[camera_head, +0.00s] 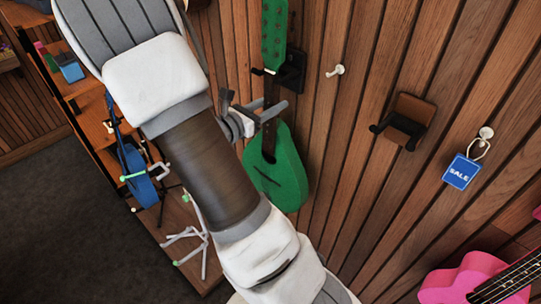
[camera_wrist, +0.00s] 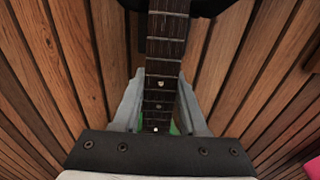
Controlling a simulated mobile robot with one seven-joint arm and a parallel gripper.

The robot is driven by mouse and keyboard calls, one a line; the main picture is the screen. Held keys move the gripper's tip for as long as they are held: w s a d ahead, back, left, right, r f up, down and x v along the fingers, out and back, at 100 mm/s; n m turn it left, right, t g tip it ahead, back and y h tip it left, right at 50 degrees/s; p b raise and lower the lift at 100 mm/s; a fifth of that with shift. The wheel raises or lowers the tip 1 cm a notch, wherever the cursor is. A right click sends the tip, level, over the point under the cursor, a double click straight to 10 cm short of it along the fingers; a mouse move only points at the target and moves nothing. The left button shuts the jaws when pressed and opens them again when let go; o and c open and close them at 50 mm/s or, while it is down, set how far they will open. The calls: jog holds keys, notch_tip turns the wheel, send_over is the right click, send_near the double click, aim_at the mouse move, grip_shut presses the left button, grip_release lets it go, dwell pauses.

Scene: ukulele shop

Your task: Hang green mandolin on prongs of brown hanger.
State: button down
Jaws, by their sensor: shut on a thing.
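The green mandolin (camera_head: 277,178) is upright against the plank wall, body down, with its green headstock (camera_head: 273,35) at the top of the head view. My gripper (camera_head: 258,116) is shut on its dark neck, just above the body. The neck (camera_wrist: 166,50) also shows between my gripper's fingers (camera_wrist: 160,108) in the wrist view. The brown hanger (camera_head: 413,107) is on the wall to the right, with empty black prongs. A black hanger (camera_head: 293,70) is right by the upper neck. I cannot tell whether its prongs bear the headstock.
A white hook (camera_head: 336,71) is on the wall between the two hangers. A blue SALE tag (camera_head: 461,172) hangs right of the brown hanger. A pink ukulele (camera_head: 468,279) is at lower right. A blue instrument (camera_head: 137,172) and a shelf (camera_head: 88,88) are at left.

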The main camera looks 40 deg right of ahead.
jog(key=shift+s+a+r+p, duration=0.1)
jog(key=shift+a+p, duration=0.1)
jog(key=shift+a, duration=0.95)
jog(key=shift+s+a+p, duration=0.1)
jog(key=shift+a+p, duration=0.05)
jog(key=shift+a, duration=0.95)
jog(key=a+p, duration=0.1)
jog(key=a, duration=0.5)
jog(key=shift+s, duration=0.3)
dwell(1.0)
